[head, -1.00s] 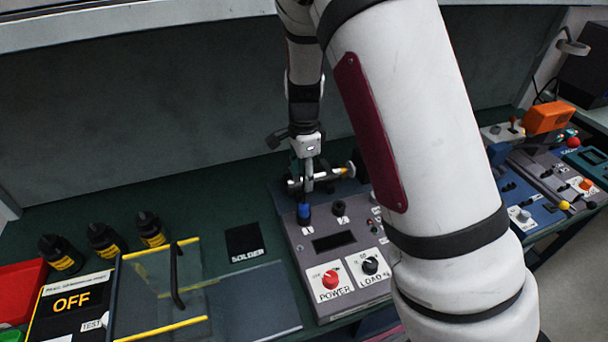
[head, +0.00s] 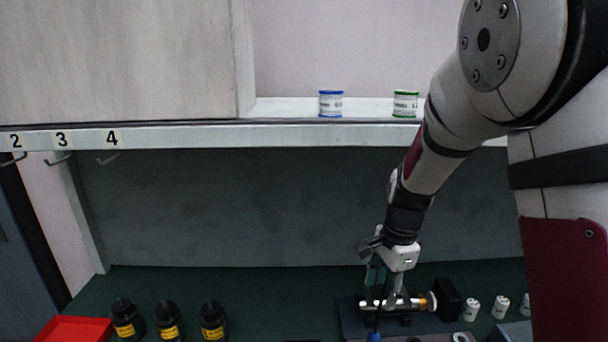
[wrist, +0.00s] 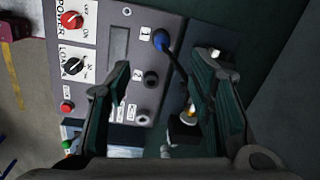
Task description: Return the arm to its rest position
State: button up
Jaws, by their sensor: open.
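My gripper (head: 388,286) points down at the back of the bench in the head view, right over a small tube-like part (head: 402,303) with an orange and white end that lies level on a dark stand. In the wrist view my gripper (wrist: 160,78) has its two green-lined fingers spread wide. Between them are a grey panel (wrist: 120,85) and a black lead with a blue plug (wrist: 160,38) at socket 1. I cannot tell whether the fingers touch the tube part. My arm reaches down from the upper right and hides part of the bench.
A shelf (head: 200,137) crosses above the bench, carrying a blue-banded jar (head: 330,103) and a green-banded jar (head: 405,103). Several black bottles (head: 168,320) and a red tray (head: 75,329) stand at the left. Small white cylinders (head: 471,308) stand right of the stand.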

jog(key=s+r+n+t, duration=0.3)
jog(key=s+r+n, duration=0.5)
jog(key=s+r, duration=0.45)
jog(key=s+r+n+t, duration=0.2)
jog(key=s+r+n, duration=0.3)
jog(key=s, duration=0.5)
jog(key=shift+s+d+r+n+h+b, duration=0.2)
jog(key=shift+d+r+n+h+b, duration=0.2)
jog(key=shift+n, duration=0.8)
